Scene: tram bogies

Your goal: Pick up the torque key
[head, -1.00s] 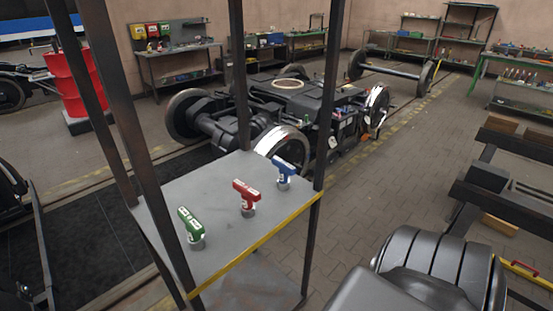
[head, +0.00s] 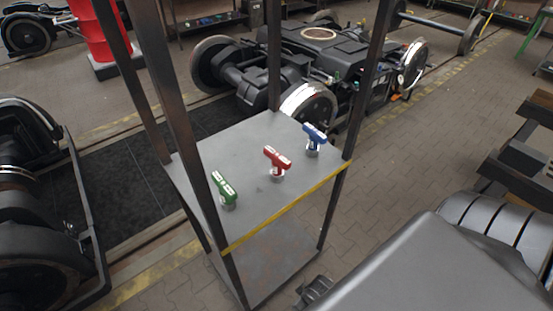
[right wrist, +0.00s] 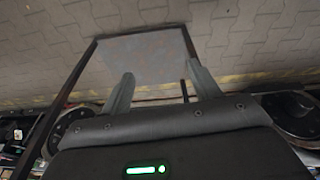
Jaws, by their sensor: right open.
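Three T-shaped keys stand upright in a row on a grey shelf (head: 240,222) with a yellow front edge. They are a green key (head: 224,188), a red key (head: 277,160) and a blue key (head: 314,138); I cannot tell which is the torque key. My right gripper (right wrist: 162,86) is open and empty in the right wrist view, its two fingers apart over a grey plate. In the head view only a dark part of it shows at the bottom, below and in front of the shelf. No key shows in the wrist view. My left gripper is out of view.
Dark upright posts (head: 183,110) frame the shelf, and a lower plate (head: 270,262) lies beneath it. A bogie (head: 310,60) stands behind, a red barrel (head: 98,30) at the back left.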

